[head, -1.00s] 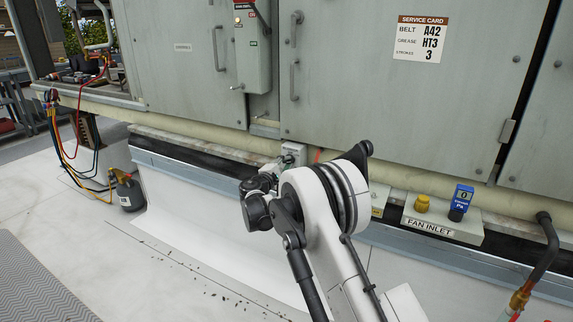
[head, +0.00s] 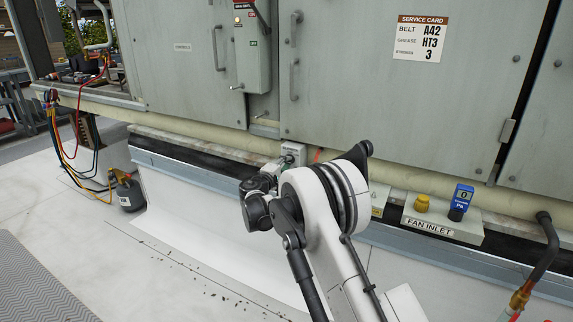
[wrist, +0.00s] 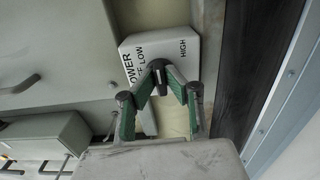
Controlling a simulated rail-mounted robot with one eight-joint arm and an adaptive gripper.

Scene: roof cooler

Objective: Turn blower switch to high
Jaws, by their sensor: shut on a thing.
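The blower switch box (wrist: 177,47) is pale with black lettering: part of the word blower, then off, low and high. It also shows in the head view (head: 293,149), low on the unit behind my wrist. Its dark switch knob (wrist: 158,76) lies between the green-padded fingers of my gripper (wrist: 161,71). My gripper is shut on the knob, with the fingertips close to the box face. The fingers hide part of the knob and lettering, so I cannot tell which setting it points to. In the head view my gripper (head: 287,163) is small and partly hidden by my wrist.
A grey disconnect box (head: 252,50) with a handle is on the unit above. A pale pipe (head: 200,138) runs along its base. The fan inlet plate (head: 430,225), with a yellow cap and a blue gauge (head: 463,197), sits to the right of my arm.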

